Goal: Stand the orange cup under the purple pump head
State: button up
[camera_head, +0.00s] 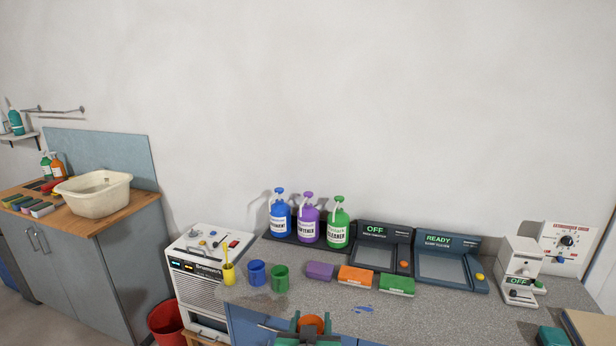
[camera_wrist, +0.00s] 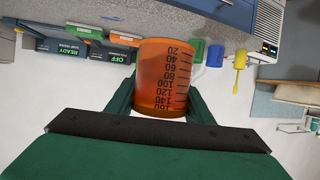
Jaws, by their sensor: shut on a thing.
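My gripper (camera_head: 311,325) is at the bottom centre of the head view, in front of the counter's front edge. It is shut on the orange cup (camera_wrist: 163,75), a translucent measuring cup with black graduations. One green finger lies on each side of the cup. The wrist picture is upside down, and the cup looks upright. In the head view only the cup's upper part (camera_head: 312,320) shows. The purple pump head (camera_head: 306,195) tops a purple bottle (camera_head: 308,226) at the back of the counter, between a blue and a green pump bottle. The cup is well apart from it.
On the counter (camera_head: 320,290) stand a blue cup (camera_head: 257,273), a green cup (camera_head: 280,278) and a yellow cup (camera_head: 229,274). Purple, orange (camera_head: 356,275) and green blocks lie right of them.

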notch_tip(320, 180, down, 8)
jog(key=w, duration=0.1)
jog(key=shift+w+a+f, duration=0.15)
jog(key=shift+w, duration=0.05)
jog(key=shift+n+y, duration=0.4)
jog(key=f, duration=0.3)
jog(key=s+f, duration=0.1)
jog(key=f, duration=0.6)
jog(key=shift+s+a+f, duration=0.15)
jog(key=shift+s+a, duration=0.15)
jog(key=shift+c, duration=0.2)
jog(key=s+f, duration=0.6)
jog(key=f, duration=0.4)
jog(key=s+f, duration=0.6)
jog(key=f, duration=0.4)
jog(key=shift+f, duration=0.15)
jog(key=shift+a, duration=0.2)
